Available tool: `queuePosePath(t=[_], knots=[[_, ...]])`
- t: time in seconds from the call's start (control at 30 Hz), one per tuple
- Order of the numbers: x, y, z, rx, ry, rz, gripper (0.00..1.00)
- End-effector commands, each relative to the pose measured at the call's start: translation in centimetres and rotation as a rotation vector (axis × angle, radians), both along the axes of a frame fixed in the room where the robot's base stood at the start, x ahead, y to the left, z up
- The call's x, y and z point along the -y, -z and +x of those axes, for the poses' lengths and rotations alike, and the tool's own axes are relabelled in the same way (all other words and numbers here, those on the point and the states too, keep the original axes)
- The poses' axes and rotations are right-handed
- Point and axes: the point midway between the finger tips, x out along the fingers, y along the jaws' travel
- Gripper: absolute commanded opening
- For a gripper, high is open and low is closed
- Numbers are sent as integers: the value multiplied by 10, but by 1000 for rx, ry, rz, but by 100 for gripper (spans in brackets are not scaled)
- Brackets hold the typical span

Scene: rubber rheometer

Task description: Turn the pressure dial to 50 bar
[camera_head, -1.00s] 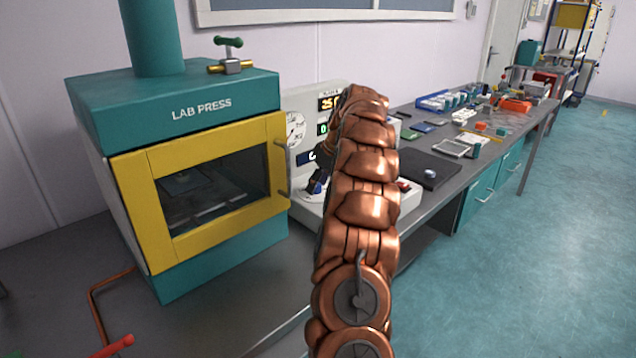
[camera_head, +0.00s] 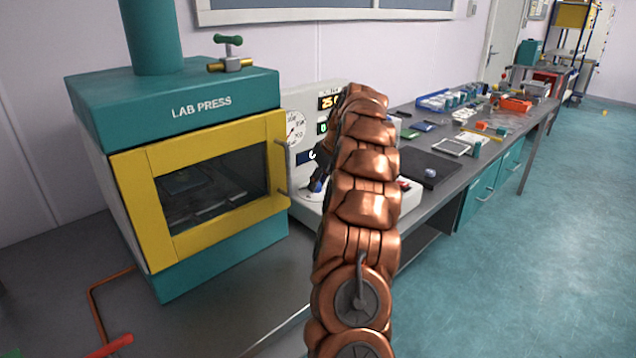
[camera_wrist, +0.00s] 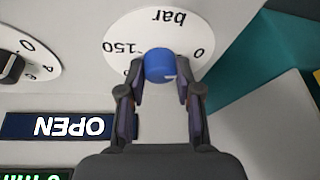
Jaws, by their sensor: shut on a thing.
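The pressure dial is a blue round knob (camera_wrist: 160,65) on a white scale disc (camera_wrist: 120,27) in the wrist view. The scale appears upside down and reads "bar", "150" and "0". A small pale mark shows on the knob's lower right edge, pointing to the lower right in that view. My gripper (camera_wrist: 161,82) is shut on the knob, one finger on each side. In the head view my gripper (camera_head: 317,186) is at the front of the rheometer panel, partly hidden by my copper arm. The scale cannot be read there.
A second dial with a black knob (camera_wrist: 12,68) and an "OPEN" display (camera_wrist: 70,126) are close to my gripper. The lab press (camera_head: 200,110) stands just left of the rheometer (camera_head: 328,92). A dark plate (camera_head: 432,172) lies right of my arm.

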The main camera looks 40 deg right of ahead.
Motion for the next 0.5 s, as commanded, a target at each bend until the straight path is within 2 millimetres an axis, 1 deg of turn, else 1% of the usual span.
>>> queuePosePath(t=[0.27, 0.5], knots=[[-2, 1, 0, 3, 190, -1, 0], [-3, 1, -1, 0, 416, -1, 0]])
